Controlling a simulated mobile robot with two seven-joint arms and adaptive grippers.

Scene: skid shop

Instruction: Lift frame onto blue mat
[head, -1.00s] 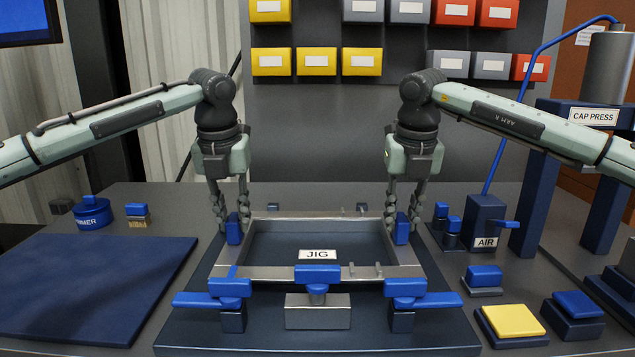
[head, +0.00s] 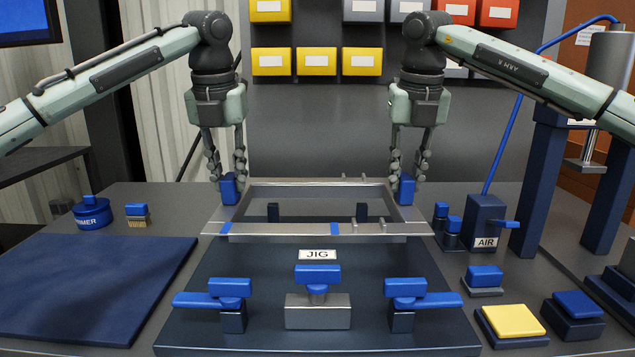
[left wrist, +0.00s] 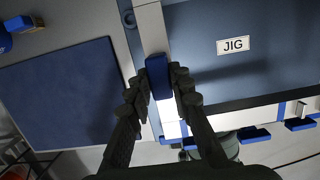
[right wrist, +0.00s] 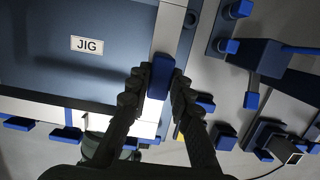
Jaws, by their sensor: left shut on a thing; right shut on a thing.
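The grey rectangular frame (head: 280,237) hangs level above the dark blue jig (head: 330,330), apart from it. My left gripper (head: 228,184) is shut on the blue grip block (left wrist: 158,78) on the frame's left side. My right gripper (head: 407,184) is shut on the blue grip block (right wrist: 160,76) on the frame's right side. Both blocks sit between the fingers in the wrist views. The blue mat (head: 85,285) lies flat and empty on the bench at the left; it also shows in the left wrist view (left wrist: 65,110).
Blue-handled clamps (head: 229,290) and a centre block (head: 318,308) stand on the jig's front. A blue round tin (head: 92,212) and a brush (head: 137,212) stand behind the mat. The AIR block (head: 486,222), a yellow pad (head: 513,321) and the press are at right.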

